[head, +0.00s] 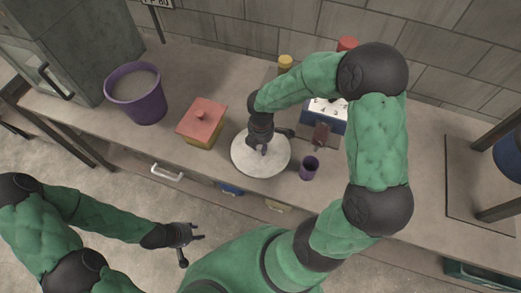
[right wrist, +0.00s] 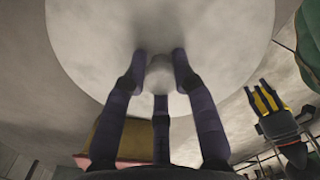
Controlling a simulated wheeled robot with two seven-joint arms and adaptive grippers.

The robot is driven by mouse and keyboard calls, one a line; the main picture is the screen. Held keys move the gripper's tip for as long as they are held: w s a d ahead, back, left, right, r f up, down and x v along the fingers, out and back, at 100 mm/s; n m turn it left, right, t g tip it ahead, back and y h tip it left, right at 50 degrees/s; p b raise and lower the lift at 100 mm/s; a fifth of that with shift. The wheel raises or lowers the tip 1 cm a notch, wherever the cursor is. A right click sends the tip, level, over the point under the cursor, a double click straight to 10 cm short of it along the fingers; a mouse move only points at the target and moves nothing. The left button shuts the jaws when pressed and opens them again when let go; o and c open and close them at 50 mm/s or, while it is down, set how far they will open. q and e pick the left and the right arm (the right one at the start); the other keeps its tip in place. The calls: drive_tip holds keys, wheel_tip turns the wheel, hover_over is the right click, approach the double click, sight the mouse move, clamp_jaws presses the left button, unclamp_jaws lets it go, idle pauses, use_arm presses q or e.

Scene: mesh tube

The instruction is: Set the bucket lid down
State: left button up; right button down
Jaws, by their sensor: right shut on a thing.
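The bucket lid (head: 237,154) is a pale round disc over the counter's front half, between the red-lidded box and the small purple cup. It also fills the upper part of the right wrist view (right wrist: 90,45). My right gripper (head: 264,147) is above it, its fingers closed around the lid's round knob (right wrist: 160,75). I cannot tell whether the lid touches the counter. The purple bucket (head: 136,103) stands open at the counter's left. My left gripper (head: 194,240) is empty, its fingers apart, in front of the counter and below its edge.
A yellow box with a red lid (head: 203,114) stands just left of the lid. A small purple cup (head: 309,168) is close on its right. A blue-and-white box (head: 325,115) and a brown item (head: 320,136) are behind, partly hidden by my arm. Counter between bucket and red-lidded box is clear.

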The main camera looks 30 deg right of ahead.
drive_tip(key=shift+f, duration=1.35)
drive_tip(key=shift+f+b, duration=0.1)
drive_tip(key=shift+b, duration=0.25)
drive_tip(key=c, duration=1)
unclamp_jaws()
wheel_tip(320, 180, up, 12)
drive_tip(key=p, duration=0.3)
drive_tip(key=shift+p, duration=0.35)
